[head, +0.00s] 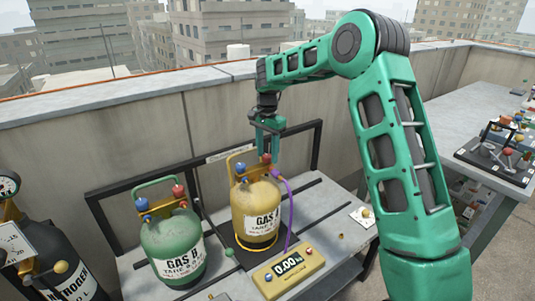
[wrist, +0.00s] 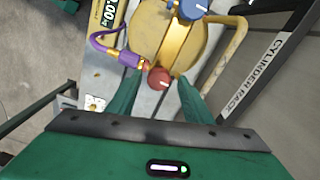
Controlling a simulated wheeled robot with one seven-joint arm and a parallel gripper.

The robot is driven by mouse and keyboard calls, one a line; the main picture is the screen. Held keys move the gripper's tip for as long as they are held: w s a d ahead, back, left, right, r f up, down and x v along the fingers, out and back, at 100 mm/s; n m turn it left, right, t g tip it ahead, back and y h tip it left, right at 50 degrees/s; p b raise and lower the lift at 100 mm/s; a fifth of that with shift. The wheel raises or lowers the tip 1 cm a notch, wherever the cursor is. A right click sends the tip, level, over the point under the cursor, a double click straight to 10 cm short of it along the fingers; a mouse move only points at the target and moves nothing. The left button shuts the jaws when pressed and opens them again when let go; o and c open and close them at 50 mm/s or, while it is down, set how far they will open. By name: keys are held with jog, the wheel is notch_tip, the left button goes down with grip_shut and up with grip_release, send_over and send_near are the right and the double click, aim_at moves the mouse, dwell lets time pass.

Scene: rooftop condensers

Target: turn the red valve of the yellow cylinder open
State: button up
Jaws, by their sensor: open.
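The yellow cylinder (head: 256,215) labelled GAS A stands upright on the grey bench, with a purple hose on its right side. Its red valve (wrist: 158,78) and blue valve (wrist: 193,8) sit on its top bar in the wrist view. In the head view the red valve (head: 267,158) is just under my gripper (head: 270,135). My gripper (wrist: 155,98) is open, and its two green fingers stand on either side of the red valve in the wrist view, apart from it as far as I can tell.
A green cylinder (head: 173,245) labelled GAS B, with its own red and blue knobs, stands to the left. A yellow scale (head: 289,272) reading 0.00 lies in front. A black rack frame (head: 317,150) and a parapet wall stand behind. A dark nitrogen cylinder (head: 75,280) is far left.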

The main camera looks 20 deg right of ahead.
jog(key=c, duration=1.1)
jog(key=shift+o, duration=0.2)
